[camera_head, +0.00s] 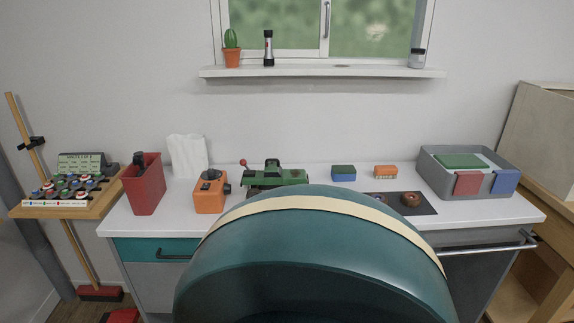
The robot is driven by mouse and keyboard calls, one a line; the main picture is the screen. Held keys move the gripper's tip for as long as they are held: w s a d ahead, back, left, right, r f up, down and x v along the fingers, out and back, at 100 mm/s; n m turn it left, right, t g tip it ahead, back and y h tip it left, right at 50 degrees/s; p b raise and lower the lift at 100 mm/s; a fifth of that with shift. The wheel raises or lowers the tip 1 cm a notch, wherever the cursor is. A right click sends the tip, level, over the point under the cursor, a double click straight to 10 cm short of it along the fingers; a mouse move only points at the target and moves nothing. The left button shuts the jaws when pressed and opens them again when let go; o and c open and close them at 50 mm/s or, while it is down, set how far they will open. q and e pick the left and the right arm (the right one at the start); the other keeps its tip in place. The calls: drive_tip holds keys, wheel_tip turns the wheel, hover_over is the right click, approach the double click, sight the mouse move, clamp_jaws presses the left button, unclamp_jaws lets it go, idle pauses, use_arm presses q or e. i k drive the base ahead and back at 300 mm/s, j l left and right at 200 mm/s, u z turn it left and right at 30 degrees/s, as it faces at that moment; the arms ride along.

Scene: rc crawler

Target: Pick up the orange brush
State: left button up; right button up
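A small orange block with a paler lower part (385,172) lies toward the back of the white counter, right of the middle. It looks like the orange brush, but bristles are too small to make out clearly. It stands apart from the blue and green block (343,173) to its left. Nothing is touching it from above. Neither of my grippers is in view.
A grey bin (435,178) stands right of the brush, and a dark mat (428,208) with round items lies in front. A green model vehicle (275,175), orange device (210,195) and red container (145,187) stand left. A large teal rounded shape hides the counter's front middle.

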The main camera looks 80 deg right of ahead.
sight(380, 171)
drive_tip(key=z, duration=3.25)
